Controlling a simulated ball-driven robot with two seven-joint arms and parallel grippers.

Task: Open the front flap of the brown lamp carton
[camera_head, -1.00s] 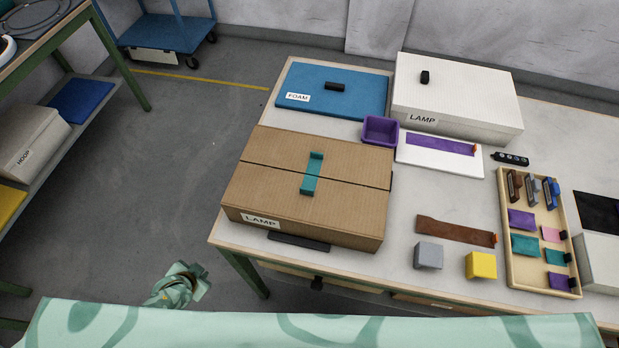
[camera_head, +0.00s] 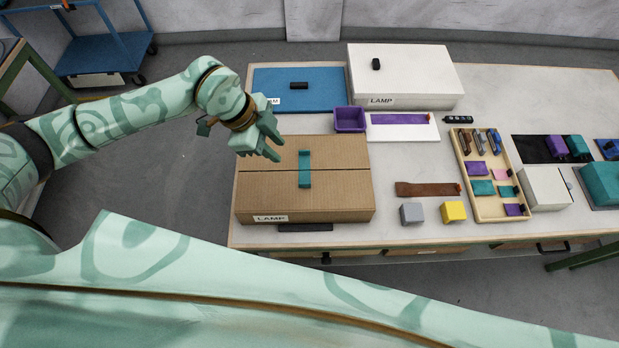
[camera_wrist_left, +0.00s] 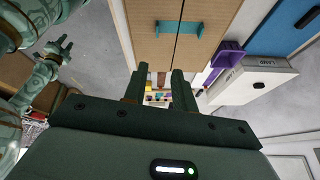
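The brown lamp carton (camera_head: 335,198) lies closed on the table's left part, with a LAMP label (camera_head: 271,218) at its front left. A dark seam crosses its top, and a teal strip (camera_head: 304,170) lies across the seam. My left gripper (camera_head: 277,148) is over the carton's back left corner, left of the strip, holding nothing. In the left wrist view its fingers (camera_wrist_left: 156,88) are apart, with the carton top (camera_wrist_left: 200,20) and strip (camera_wrist_left: 180,29) beyond them. My right gripper (camera_wrist_left: 66,43) shows small in that view, apparently with its fingers apart; the head view does not show it.
Behind the carton are a blue foam box (camera_head: 325,78), a white lamp box (camera_head: 420,75) and a purple bin (camera_head: 350,119). To its right lie a brown strip (camera_head: 425,189), grey block (camera_head: 412,213), yellow block (camera_head: 454,211) and wooden tray (camera_head: 474,205). A black piece (camera_head: 305,228) lies at its front.

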